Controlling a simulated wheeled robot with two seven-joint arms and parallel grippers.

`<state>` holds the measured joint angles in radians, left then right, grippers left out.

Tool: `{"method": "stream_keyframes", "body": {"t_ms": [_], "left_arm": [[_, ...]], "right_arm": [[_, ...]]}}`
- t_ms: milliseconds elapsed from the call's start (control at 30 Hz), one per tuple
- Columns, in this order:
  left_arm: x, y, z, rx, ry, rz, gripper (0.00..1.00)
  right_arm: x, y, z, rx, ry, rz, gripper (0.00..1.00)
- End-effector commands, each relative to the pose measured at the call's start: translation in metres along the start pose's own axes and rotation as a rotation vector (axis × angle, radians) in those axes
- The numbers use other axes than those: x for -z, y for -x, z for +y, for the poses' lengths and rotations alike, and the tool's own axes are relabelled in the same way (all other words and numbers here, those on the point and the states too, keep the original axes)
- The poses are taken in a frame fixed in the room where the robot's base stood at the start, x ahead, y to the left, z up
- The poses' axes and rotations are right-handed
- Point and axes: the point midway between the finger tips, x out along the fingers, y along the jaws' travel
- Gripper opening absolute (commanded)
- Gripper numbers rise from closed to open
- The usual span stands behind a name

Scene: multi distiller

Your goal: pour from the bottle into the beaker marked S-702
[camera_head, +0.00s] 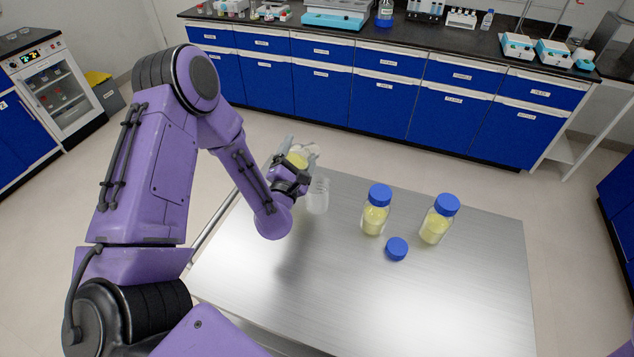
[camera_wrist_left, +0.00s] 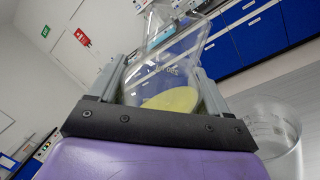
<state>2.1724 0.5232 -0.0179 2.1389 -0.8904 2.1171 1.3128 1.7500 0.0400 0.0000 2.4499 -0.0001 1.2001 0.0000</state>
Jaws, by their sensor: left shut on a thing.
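My left gripper (camera_head: 291,168) is shut on a clear glass bottle (camera_head: 298,160) with pale yellow liquid, held above the far left part of the metal table. The bottle appears tilted; its mouth is hard to make out. In the left wrist view, the bottle (camera_wrist_left: 168,97) sits between the two fingers with yellow liquid inside. A clear beaker (camera_head: 317,197) stands on the table just right of and below the gripper. It also shows in the left wrist view (camera_wrist_left: 278,135), at lower right. It looks empty, and its marking is not readable. No stream of liquid is visible. My right gripper is out of view.
Two blue-capped bottles with yellow contents, one (camera_head: 374,212) nearer the middle and one (camera_head: 437,222) to the right, stand on the table (camera_head: 450,300). A loose blue cap (camera_head: 396,249) lies in front of them. The table's front is clear.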

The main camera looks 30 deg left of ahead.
Motion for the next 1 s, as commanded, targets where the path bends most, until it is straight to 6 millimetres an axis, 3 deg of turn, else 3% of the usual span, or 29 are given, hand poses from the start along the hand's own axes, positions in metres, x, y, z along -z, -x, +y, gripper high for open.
{"method": "stream_keyframes", "body": {"t_ms": [1000], "left_arm": [[-0.0034, -0.0013, 0.0051, -0.001, -0.060, -0.013, 0.31]], "right_arm": [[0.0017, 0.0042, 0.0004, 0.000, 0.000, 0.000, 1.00]]}}
